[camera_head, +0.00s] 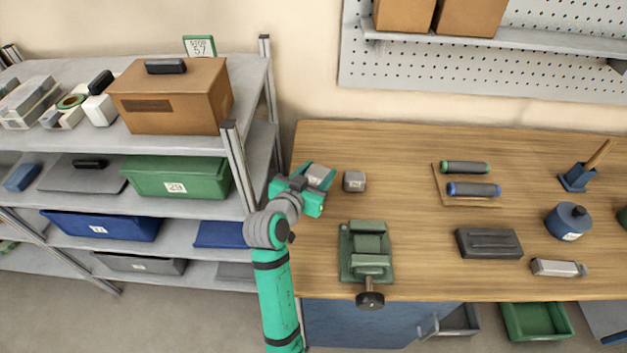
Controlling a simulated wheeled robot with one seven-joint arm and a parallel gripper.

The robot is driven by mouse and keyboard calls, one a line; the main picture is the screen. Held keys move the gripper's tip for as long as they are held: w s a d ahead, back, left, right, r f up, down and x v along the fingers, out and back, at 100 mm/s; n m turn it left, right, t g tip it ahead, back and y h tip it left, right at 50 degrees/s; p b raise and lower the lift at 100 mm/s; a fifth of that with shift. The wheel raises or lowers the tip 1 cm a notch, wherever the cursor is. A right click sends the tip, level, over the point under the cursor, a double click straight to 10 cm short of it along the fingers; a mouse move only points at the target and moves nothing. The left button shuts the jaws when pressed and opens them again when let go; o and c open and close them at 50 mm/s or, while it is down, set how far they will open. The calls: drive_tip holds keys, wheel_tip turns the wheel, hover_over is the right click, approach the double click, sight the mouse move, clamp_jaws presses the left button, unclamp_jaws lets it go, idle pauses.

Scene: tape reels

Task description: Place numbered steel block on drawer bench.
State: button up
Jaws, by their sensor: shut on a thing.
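My gripper (312,188) is over the left edge area of the wooden drawer bench (410,225). It is shut on a small grey block (317,176), partly hidden by the green jaws, with a faint mark on its face. I cannot tell whether the block touches the bench top. A second grey steel block (354,181) with a pale label stands on the bench, just right of my gripper and apart from it. The label figures are too small to read.
A green vise (366,250) stands at the bench's front left. Rollers (465,168), a dark block (488,243) and a blue bottle (568,221) are farther right. A shelf rack (236,165) with boxes stands left. Bench surface between the second block and rollers is clear.

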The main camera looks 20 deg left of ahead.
sight(313, 174)
drive_tip(key=f, duration=0.1)
drive_tip(key=w+a+f, duration=0.2)
drive_tip(key=shift+f, duration=1.55)
drive_tip(key=shift+f, duration=0.1)
drive_tip(key=o, duration=1.3)
drive_tip(key=shift+f, duration=0.1)
drive_tip(key=shift+r, duration=0.2)
drive_tip(key=v, duration=1.2)
drive_tip(key=shift+s+d, duration=0.1)
drive_tip(key=shift+f, duration=0.1)
